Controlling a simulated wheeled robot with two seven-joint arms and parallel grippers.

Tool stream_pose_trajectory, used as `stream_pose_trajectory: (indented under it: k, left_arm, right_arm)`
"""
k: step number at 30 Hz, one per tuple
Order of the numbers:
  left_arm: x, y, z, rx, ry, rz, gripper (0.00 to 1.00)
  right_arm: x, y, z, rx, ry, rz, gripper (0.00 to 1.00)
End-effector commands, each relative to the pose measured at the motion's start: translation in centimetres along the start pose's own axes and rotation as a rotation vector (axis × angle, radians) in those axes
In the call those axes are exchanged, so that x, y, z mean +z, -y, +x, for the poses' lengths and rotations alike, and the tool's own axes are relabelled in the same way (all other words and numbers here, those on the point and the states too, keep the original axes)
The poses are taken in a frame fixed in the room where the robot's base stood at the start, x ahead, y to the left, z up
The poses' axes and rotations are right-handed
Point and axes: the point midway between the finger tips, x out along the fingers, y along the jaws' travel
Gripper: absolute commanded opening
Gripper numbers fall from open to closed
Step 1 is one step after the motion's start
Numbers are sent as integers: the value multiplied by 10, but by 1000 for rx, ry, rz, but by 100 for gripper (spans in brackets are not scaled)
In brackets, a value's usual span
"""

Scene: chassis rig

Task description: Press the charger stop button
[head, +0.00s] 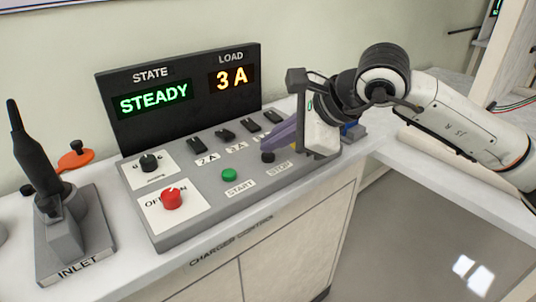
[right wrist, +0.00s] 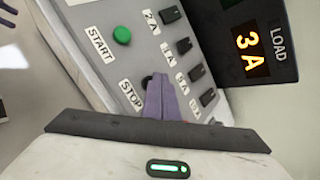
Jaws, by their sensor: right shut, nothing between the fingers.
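The charger stop button (head: 267,157) is a small black round button beside the STOP label on the grey sloped charger panel (head: 212,208). In the right wrist view the stop button (right wrist: 147,82) is partly hidden behind the fingertips. My right gripper (head: 266,146) is shut, with its purple-grey fingers together and nothing between them. Its tips are right at the stop button, and I cannot tell whether they touch it. The gripper also shows in the right wrist view (right wrist: 160,80). The display (head: 185,92) reads STATE STEADY and LOAD 3 A.
The green START button (head: 229,175) is left of the stop button. Several black rocker switches (head: 223,134) line the panel's back. A red knob (head: 172,197) and a black knob (head: 149,162) are at left. An upright black-handled INLET device (head: 62,225) stands further left.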

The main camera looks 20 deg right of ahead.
Motion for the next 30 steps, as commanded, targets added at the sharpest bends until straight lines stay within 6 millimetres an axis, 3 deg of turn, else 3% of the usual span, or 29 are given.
stream_pose_trajectory:
  k: [30]
  left_arm:
    - [7,1,7,0,0,0,31]
  right_arm:
    - [-5,-5,6,2,-1,0,0]
